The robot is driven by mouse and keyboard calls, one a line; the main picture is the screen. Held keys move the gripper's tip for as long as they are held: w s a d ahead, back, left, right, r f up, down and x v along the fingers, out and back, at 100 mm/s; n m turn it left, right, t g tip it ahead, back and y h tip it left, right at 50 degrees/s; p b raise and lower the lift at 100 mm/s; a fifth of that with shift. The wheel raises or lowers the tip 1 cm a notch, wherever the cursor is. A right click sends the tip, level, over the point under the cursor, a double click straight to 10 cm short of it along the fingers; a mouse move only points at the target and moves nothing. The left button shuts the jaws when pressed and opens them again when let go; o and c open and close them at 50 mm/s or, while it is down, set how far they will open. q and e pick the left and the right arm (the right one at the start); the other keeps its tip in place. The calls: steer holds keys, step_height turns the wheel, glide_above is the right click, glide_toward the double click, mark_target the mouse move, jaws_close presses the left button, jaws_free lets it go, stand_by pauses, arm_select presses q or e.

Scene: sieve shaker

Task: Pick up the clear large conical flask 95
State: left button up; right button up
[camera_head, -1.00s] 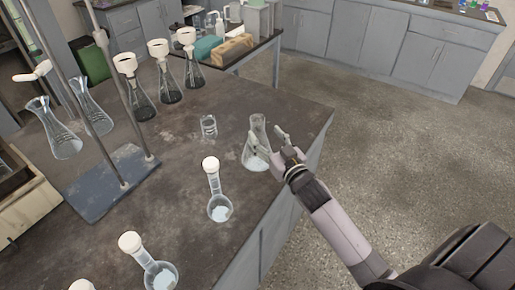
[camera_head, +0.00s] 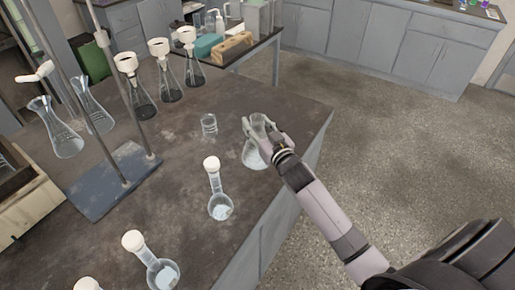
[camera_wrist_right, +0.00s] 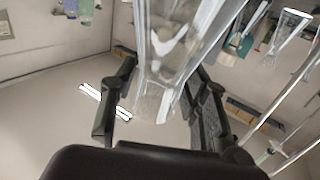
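The clear large conical flask (camera_head: 255,157) stands upright on the dark bench near its right edge. My right gripper (camera_head: 259,128) is at its upper part, one finger on each side of the neck. In the right wrist view the flask's clear glass (camera_wrist_right: 168,60) lies between the two spread fingers of the right gripper (camera_wrist_right: 160,88). The fingers look open, with little room beside the glass; whether either touches it is hard to tell. The gripper hides part of the flask in the head view. My left gripper is not in view.
A small beaker (camera_head: 209,126) stands left of the flask. A white-stoppered round flask (camera_head: 220,207) stands in front, another (camera_head: 163,274) nearer. Several dark-liquid flasks with funnels (camera_head: 193,72) and a metal stand (camera_head: 112,190) are further left. Open floor lies right of the bench.

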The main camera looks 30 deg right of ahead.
jaws_close()
stand_by(0.3)
stand_by(0.3)
